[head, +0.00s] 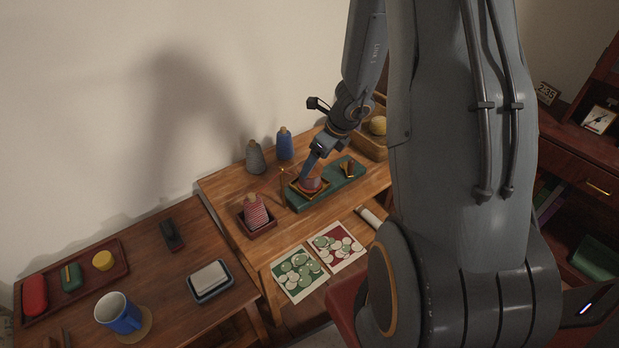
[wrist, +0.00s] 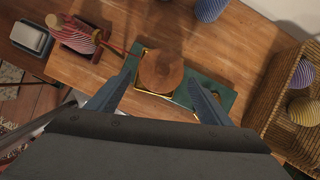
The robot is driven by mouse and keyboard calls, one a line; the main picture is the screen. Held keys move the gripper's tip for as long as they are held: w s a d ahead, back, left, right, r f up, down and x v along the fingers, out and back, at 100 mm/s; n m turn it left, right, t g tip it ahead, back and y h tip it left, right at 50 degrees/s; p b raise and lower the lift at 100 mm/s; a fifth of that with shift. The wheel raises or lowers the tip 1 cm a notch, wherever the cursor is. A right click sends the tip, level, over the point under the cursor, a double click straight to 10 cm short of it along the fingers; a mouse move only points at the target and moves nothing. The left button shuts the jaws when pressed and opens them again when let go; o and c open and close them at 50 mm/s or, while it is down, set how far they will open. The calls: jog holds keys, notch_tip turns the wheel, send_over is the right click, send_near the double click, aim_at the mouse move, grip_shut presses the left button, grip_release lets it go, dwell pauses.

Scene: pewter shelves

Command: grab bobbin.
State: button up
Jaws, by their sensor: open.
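A bobbin with a round wooden top (wrist: 161,71) stands in a brass-edged square on a green base (wrist: 225,98). In the head view the bobbin's reddish side (head: 311,184) shows just below my gripper (head: 308,173), on the green base (head: 340,187). My gripper (wrist: 161,73) is open in the wrist view, with one finger on each side of the bobbin's top. Whether the fingers touch it I cannot tell. A red-and-white striped bobbin (head: 256,213) sits in a small dark tray (head: 262,233). A grey bobbin (head: 255,158) and a blue bobbin (head: 284,146) stand behind on the table.
A wicker basket (wrist: 290,88) holding balls or bobbins stands right of the green base. Two printed cards (head: 298,273) lie at the table's front. A lower table at left holds a blue mug (head: 120,316), a tray (head: 60,303) and a dish (head: 211,283).

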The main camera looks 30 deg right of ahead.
aim_at(313, 184)
jog(key=x, duration=0.6)
jog(key=shift+w+f, duration=0.2)
jog(key=c, duration=0.8)
